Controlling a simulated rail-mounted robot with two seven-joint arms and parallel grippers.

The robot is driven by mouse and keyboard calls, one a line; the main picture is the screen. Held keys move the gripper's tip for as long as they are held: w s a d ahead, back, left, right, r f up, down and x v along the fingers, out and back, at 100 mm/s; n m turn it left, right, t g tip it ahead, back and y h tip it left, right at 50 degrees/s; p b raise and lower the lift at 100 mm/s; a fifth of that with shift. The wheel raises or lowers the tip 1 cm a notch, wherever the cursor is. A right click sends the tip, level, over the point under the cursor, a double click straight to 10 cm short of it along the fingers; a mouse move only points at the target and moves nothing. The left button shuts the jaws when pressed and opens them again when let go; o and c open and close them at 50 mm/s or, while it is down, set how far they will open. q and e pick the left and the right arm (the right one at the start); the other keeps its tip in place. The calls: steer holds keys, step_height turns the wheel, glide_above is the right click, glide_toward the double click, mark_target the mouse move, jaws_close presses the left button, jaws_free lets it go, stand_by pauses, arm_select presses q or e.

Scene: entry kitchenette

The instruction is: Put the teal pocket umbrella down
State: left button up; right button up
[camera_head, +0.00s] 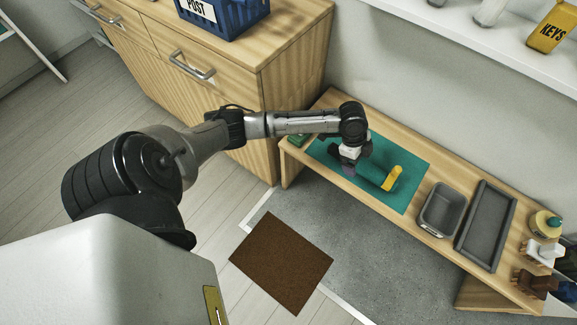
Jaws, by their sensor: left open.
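The teal pocket umbrella (371,175) lies on a teal mat (408,163) on the low wooden bench. Its yellow curved handle points to the right. My left gripper (348,168) is open and points down at the left end of the umbrella. The wrist and gripper hide that end, so I cannot tell whether the fingers touch it. My right gripper is not in view.
A grey bin (441,209) and a dark grey tray (487,226) stand on the bench right of the mat. Several small items crowd its right end. A cabinet with a blue post crate (232,22) stands at the upper left. A brown doormat (281,262) lies on the floor.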

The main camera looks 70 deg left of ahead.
arm_select(q)
steer(key=s+d+f+n, duration=0.2)
steer(key=s+d+f, duration=0.1)
steer(key=s+d, duration=0.45)
steer(key=s+d+f+n, duration=0.1)
steer(key=s+d+f, duration=0.1)
steer(key=s+d, duration=0.55)
steer(key=s+a+r+n+y, duration=0.1)
steer(key=s+r+n, duration=0.1)
steer(key=s, duration=0.4)
steer(key=s+a+r+n+t+y, duration=0.1)
steer(key=s+a+r+n+y, duration=0.1)
steer(key=s+n, duration=0.2)
steer(key=s, duration=0.3)
steer(key=shift+s+r+t, duration=0.15)
steer(key=shift+r+t, duration=0.1)
steer(key=shift+t, duration=0.05)
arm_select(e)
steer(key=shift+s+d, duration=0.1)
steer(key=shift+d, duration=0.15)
arm_select(q)
step_height(320, 180, up, 45)
steer(key=p, duration=4.4)
steer(key=shift+f+p, duration=0.15)
steer(key=shift+p, duration=0.25)
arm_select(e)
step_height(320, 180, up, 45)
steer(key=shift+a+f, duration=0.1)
